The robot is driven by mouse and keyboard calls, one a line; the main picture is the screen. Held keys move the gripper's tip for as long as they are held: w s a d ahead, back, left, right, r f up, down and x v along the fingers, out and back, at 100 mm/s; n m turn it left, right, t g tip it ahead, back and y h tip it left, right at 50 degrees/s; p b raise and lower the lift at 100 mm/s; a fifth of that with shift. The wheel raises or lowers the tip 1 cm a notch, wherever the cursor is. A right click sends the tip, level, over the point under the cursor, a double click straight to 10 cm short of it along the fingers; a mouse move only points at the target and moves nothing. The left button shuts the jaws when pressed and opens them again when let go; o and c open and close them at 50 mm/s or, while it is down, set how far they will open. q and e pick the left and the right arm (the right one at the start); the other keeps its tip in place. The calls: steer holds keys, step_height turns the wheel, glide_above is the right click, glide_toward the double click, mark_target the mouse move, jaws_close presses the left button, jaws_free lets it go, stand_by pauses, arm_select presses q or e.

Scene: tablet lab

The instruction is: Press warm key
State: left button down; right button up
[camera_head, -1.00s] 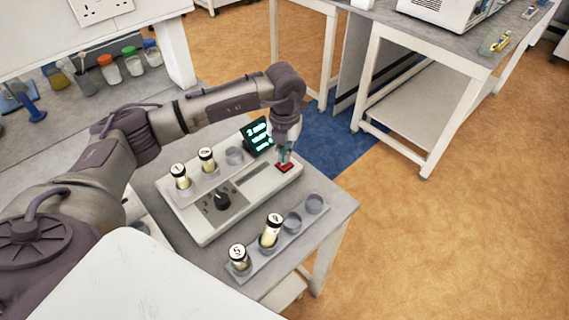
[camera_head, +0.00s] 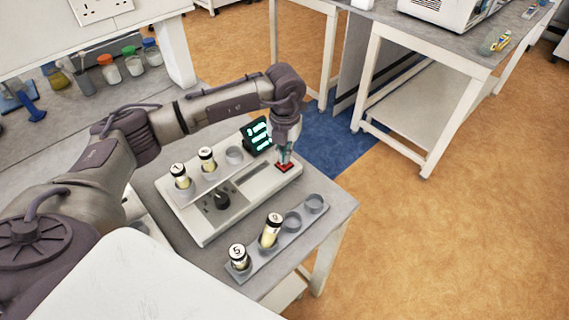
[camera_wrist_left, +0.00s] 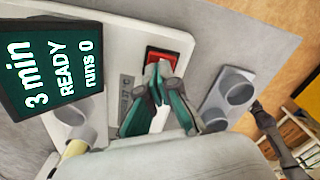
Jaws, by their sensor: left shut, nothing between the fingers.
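The grey device (camera_head: 212,226) stands on the near bench, with a dark display (camera_head: 257,136), a black knob (camera_head: 221,200) and a red key (camera_head: 285,167) at its right end. In the left wrist view the display (camera_wrist_left: 50,62) reads "3 min", "READY", "runs 0". The red key (camera_wrist_left: 165,55) sits in a dark frame there, its lower part covered by the fingertips. My left gripper (camera_head: 284,156) is shut and empty, pointing down at the key; its tips also show in the left wrist view (camera_wrist_left: 159,72). I cannot tell whether they touch the key.
Two capped vials (camera_head: 181,176) stand in holders at the device's left. A rack (camera_head: 262,264) in front holds two more vials and has two empty cups. Capped jars (camera_head: 132,62) stand at the back left. Another bench (camera_head: 440,50) is at the right, with open floor between.

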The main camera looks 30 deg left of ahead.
arm_select(q)
steer(key=shift+f+b, duration=0.4)
steer(key=shift+f, duration=0.15)
steer(key=shift+r, duration=0.15)
steer(key=shift+r+p, duration=0.6)
steer(key=shift+r, duration=0.15)
steer(key=shift+r+p, duration=0.65)
steer(key=shift+r, duration=0.5)
step_height(320, 180, up, 8)
steer(key=p, duration=0.4)
steer(key=shift+p, duration=0.35)
